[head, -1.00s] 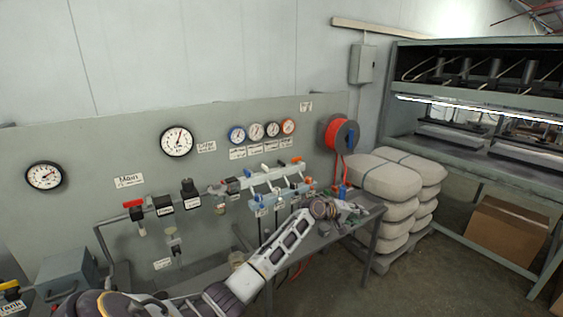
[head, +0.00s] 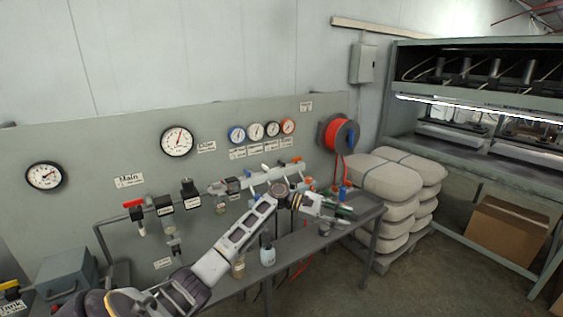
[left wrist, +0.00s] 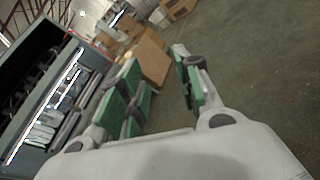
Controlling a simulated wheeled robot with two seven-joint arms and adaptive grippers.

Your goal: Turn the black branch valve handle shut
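My left gripper (head: 343,212) is in front of the right end of the valve manifold (head: 258,190), above the bench and pointing right. In the left wrist view its green-padded fingers (left wrist: 160,90) are spread apart with nothing between them. My left arm and wrist cover part of the manifold's right half. White and orange handles show along its top, with an orange handle (head: 297,160) at the right end. I cannot clearly pick out the black branch handle; it may be hidden behind my wrist. My right gripper is not in view.
The grey bench (head: 312,243) runs below the panel, with small bottles (head: 267,255) on it. A red hose reel (head: 338,134) hangs at the panel's right end. Stacked white sacks (head: 385,180) stand beyond the bench. Several gauges (head: 177,141) are above the manifold.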

